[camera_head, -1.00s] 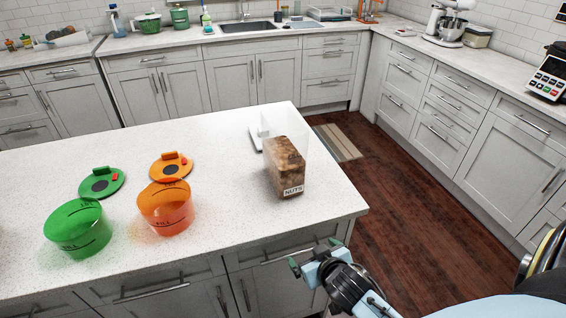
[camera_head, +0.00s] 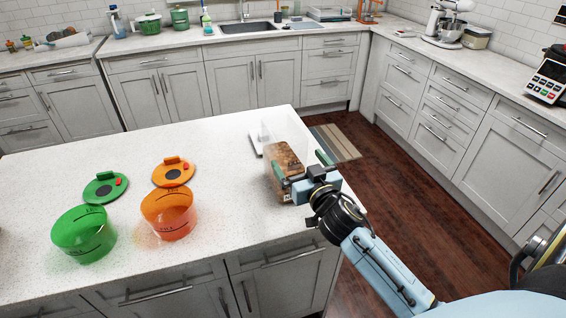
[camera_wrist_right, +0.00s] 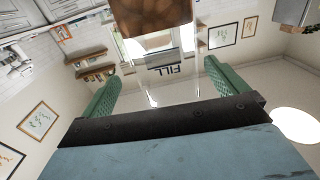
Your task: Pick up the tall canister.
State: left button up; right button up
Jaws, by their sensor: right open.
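The tall canister (camera_head: 290,160) is a clear, box-shaped container partly filled with brown nuts. It stands upright near the right end of the white island. My right gripper (camera_head: 302,168) is open at the canister's near side and hides part of its lower front. One green finger shows at the canister's left front and the other beyond its right side. In the right wrist view, the nuts (camera_wrist_right: 150,15) are at the top, and the clear wall with the "FILL" mark lies between the spread fingers (camera_wrist_right: 164,88). I cannot tell whether either finger touches it. My left gripper is out of view.
A green container (camera_head: 83,234) and an orange container (camera_head: 168,213) stand left on the island (camera_head: 220,150), with a green lid (camera_head: 105,187) and an orange lid (camera_head: 173,172) behind them. A white flat object (camera_head: 256,142) lies just left of the canister. The island's middle is clear.

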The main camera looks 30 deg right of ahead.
jog(key=w, duration=0.6)
jog(key=shift+w+d+f, duration=0.15)
jog(key=shift+w+d, duration=0.05)
jog(key=shift+w, duration=0.1)
jog(key=c, duration=2.1)
jog(key=shift+w+r+p, duration=0.1)
jog(key=shift+r+p, duration=0.2)
